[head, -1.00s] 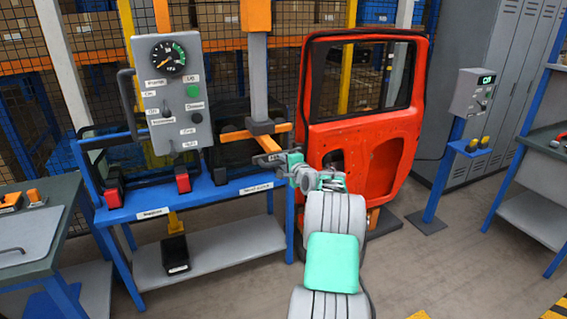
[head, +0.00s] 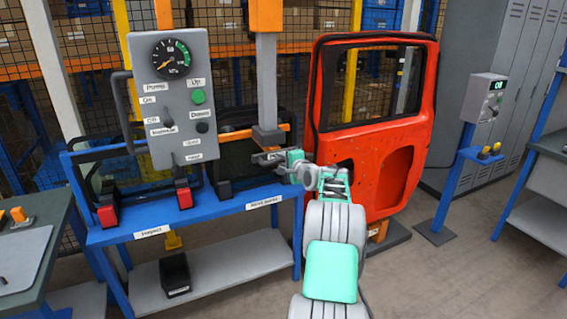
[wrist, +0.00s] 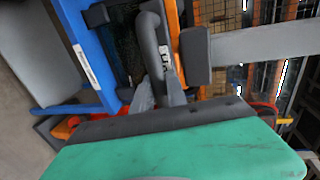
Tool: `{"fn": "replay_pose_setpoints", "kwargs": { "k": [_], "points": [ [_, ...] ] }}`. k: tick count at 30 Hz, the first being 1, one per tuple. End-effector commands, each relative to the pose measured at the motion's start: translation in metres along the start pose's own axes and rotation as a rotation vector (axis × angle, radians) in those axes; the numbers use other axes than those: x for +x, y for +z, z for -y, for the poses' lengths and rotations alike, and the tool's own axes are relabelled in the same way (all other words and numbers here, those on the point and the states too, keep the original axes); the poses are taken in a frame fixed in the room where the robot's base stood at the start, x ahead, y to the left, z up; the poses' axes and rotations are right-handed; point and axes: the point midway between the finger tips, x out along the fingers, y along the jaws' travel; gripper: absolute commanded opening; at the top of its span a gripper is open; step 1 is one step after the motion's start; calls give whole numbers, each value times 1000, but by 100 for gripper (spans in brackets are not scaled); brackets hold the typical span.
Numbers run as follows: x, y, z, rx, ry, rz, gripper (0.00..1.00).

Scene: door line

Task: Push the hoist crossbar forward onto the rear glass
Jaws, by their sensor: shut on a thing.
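The orange hoist crossbar (head: 240,132) hangs from a grey column (head: 267,85) above the right part of the blue rack. In the wrist view its orange bar (wrist: 174,18) runs behind a dark grey curved handle (wrist: 164,50). My gripper (head: 272,160) is shut on that handle, with its grey fingers (wrist: 160,92) around it. The rear glass (head: 236,163), a dark pane, stands on the rack close behind the crossbar and is partly hidden by it and the panel. I cannot tell whether they touch.
A grey control panel (head: 183,100) with a gauge hangs left of the column. The blue rack (head: 225,209) holds another pane (head: 105,172) and red-black clamps. A red door (head: 385,135) stands close right of my arm. Open floor (head: 430,285) lies at the right.

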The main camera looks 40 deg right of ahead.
Motion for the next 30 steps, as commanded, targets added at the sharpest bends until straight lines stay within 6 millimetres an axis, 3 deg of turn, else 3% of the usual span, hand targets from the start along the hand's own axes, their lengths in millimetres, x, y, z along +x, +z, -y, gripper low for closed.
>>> {"fn": "replay_pose_setpoints", "kwargs": {
  "k": [8, 9, 16, 25, 30],
  "points": [
    [-4, -12, 8, -4, -14, -16, 0],
    [-5, -12, 8, -3, -15, -17, 20],
    [-6, -14, 6, -1, -11, -19, 38],
    [-8, -15, 4, 0, -8, -20, 39],
    [-30, -14, 3, -1, -9, -20, 39]
  ]
}}
